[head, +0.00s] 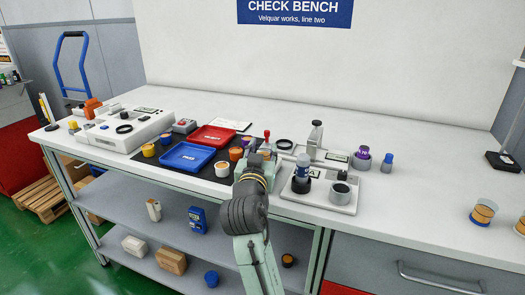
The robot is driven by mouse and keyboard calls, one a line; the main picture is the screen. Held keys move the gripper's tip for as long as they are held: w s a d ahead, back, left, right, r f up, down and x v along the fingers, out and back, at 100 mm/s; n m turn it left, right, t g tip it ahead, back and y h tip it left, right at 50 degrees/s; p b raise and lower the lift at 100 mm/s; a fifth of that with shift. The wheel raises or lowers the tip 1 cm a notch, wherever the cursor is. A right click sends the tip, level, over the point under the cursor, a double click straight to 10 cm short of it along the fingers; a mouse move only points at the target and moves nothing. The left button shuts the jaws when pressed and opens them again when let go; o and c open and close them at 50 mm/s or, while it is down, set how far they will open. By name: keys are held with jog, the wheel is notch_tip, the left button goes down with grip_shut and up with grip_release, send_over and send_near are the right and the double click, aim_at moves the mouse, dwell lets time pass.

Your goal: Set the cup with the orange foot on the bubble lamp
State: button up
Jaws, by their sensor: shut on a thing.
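My gripper (264,155) is over the bench, at the right end of the dark mat, seen from behind. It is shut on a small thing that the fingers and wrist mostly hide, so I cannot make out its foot. No orange foot can be told for sure at this size. I cannot tell which fixture is the bubble lamp.
A blue tray (187,156) and a red tray (212,136) lie left of my gripper. A white machine (124,128) stands at the far left. The bench beyond is mostly clear.

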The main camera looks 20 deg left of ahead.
jog(key=shift+f, duration=0.2)
jog(key=o, duration=1.1)
jog(key=shift+r, duration=0.1)
jog(key=shift+r, duration=0.25)
jog(key=s+b, duration=0.1)
jog(key=s, duration=0.2)
jog(key=s+d+b, duration=0.1)
jog(key=s, duration=0.2)
jog(key=s+f+b, duration=0.1)
jog(key=s, duration=0.2)
jog(key=shift+s+d, duration=0.15)
jog(key=shift+d, duration=0.2)
jog(key=b, duration=0.3)
jog(key=shift+s+d+r, duration=0.1)
jog(key=shift+s, duration=0.25)
jog(key=s+b, duration=0.1)
jog(key=b, duration=0.2)
jog(key=shift+s+d+r, duration=0.15)
jog(key=shift+s+r, duration=0.1)
jog(key=shift+s, duration=0.15)
